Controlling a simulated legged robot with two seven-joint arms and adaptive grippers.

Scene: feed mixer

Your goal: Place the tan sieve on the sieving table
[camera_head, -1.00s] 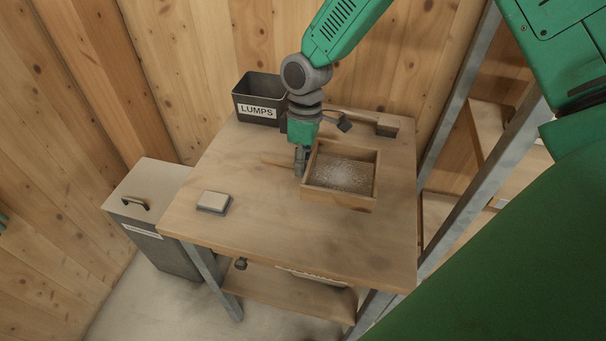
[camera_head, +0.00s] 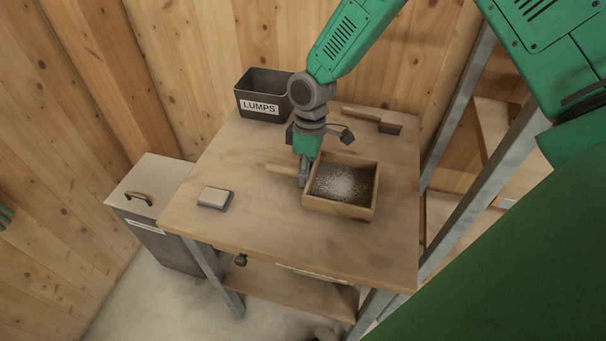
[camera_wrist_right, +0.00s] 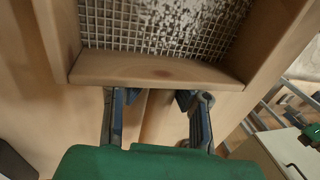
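The tan sieve (camera_head: 340,211) is a square wooden frame with a wire mesh and a handle pointing left. It is at the right half of the sieving table (camera_head: 255,225), lying about level; whether its underside touches the tabletop is hard to tell. Pale grainy material shows at the mesh. My right gripper (camera_head: 303,178) is at the handle, close to the frame, and appears shut on it. In the right wrist view, the frame's near wall (camera_wrist_right: 155,72) is just beyond the fingers (camera_wrist_right: 158,105), with the handle between them.
A dark bin labelled LUMPS (camera_head: 262,98) stands at the table's back left. A brush (camera_head: 372,120) lies at the back right, behind the sieve. A small pale block (camera_head: 214,198) sits at the front left. The table's front middle is clear. A lidded bin (camera_head: 150,190) stands left.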

